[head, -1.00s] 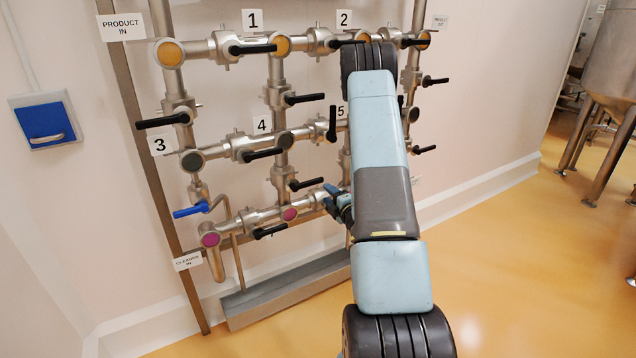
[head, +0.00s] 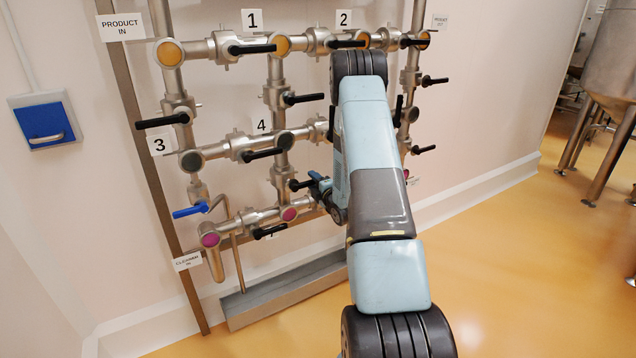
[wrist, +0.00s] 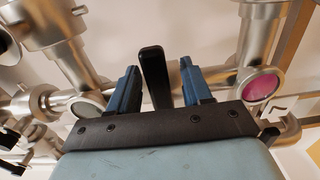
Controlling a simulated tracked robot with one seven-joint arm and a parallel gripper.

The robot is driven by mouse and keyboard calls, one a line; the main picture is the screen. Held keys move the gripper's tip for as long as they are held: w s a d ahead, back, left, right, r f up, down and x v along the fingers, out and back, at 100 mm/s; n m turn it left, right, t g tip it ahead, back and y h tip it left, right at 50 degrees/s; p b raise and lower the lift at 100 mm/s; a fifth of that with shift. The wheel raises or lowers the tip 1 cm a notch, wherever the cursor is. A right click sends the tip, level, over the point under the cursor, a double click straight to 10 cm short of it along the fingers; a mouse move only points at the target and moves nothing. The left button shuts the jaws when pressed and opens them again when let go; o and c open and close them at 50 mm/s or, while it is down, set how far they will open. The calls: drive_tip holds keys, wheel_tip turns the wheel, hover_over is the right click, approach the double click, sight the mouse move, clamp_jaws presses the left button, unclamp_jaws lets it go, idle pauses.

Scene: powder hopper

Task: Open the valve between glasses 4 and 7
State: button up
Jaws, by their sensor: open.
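The glass labelled 4 (head: 282,140) is a dark grey sight glass. My gripper (head: 316,180) is at this lever's end. In the wrist view the lever (wrist: 153,77) stands between my open fingers (wrist: 158,85), with gaps on both sides. The grey glass (wrist: 88,106) shows left and the pink glass (wrist: 262,87) right.
Other black levers sit close by, one above at the 4 junction (head: 264,154) and one below near the pink glass (head: 270,231). A blue lever (head: 190,211) is at lower left. A grey trough (head: 285,291) lies below the pipes. My arm hides label 5.

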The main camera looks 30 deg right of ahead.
drive_tip(key=shift+c, duration=0.2)
clamp_jaws()
drive_tip(key=shift+f, duration=0.1)
